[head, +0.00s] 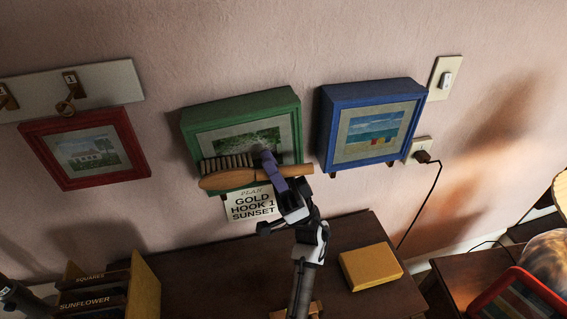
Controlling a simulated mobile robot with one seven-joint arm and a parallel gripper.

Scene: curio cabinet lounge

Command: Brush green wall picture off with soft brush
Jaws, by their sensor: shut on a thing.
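The green wall picture (241,107) hangs on the wall at the middle, a deep green frame around a landscape print. My gripper (275,163) is in front of its lower part, shut on the soft brush (229,180). The brush has a tan wooden body and handle and dark bristles that point up, over the lower left of the picture. I cannot tell whether the bristles touch it. The brush and gripper hide the picture's lower edge.
A blue picture (366,97) hangs to the right and a red one (128,157) to the left. A paper note (253,207) is below the green frame. A dark cabinet (205,276) below bears a yellow box (370,266). A plug with a cord (423,157) is at right.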

